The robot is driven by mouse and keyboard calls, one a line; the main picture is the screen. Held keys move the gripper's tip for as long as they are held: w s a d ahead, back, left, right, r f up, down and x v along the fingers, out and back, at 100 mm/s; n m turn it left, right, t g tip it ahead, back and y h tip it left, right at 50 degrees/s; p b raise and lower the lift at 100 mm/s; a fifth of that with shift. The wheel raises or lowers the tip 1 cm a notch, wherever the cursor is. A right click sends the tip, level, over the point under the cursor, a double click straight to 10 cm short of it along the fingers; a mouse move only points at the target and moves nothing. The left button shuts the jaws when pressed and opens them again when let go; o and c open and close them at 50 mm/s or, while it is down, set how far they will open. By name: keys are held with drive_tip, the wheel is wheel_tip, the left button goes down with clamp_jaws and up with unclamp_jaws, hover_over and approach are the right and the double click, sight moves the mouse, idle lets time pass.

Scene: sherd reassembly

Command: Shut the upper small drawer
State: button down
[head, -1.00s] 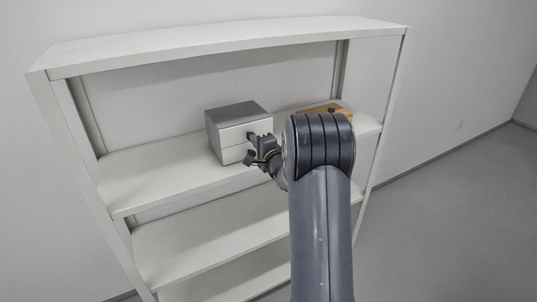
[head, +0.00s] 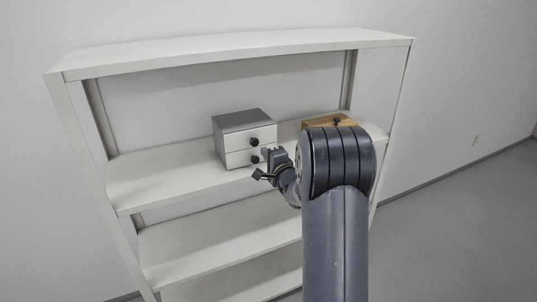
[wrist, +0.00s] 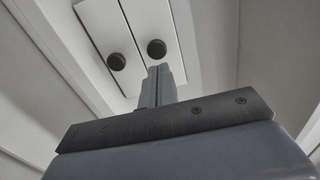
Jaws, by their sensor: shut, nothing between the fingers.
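A small drawer unit (head: 240,118) with a grey top and two white drawers stands on the shelf. The upper drawer (head: 240,141) has a black round knob (head: 254,142) and looks flush with the lower drawer (head: 238,160), which has its own black knob (head: 254,159). My gripper (head: 264,164) is just right of and in front of the lower drawer, apart from the fronts as far as I can tell. In the wrist view my gripper's shut fingers (wrist: 159,72) point toward the two fronts, with nothing between them; both knobs show beyond the tips.
The drawer unit stands on a white shelf board (head: 150,182) of an open shelving rack. A wooden box (head: 325,123) with a dark knob is to the right, partly hidden by my arm. The shelf left of the unit is clear. Another board lies below.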

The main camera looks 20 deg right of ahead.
drive_tip(key=s+b, duration=0.1)
drive_tip(key=s, duration=0.7)
drive_tip(key=shift+s+f+b, duration=0.15)
drive_tip(key=shift+b, duration=0.2)
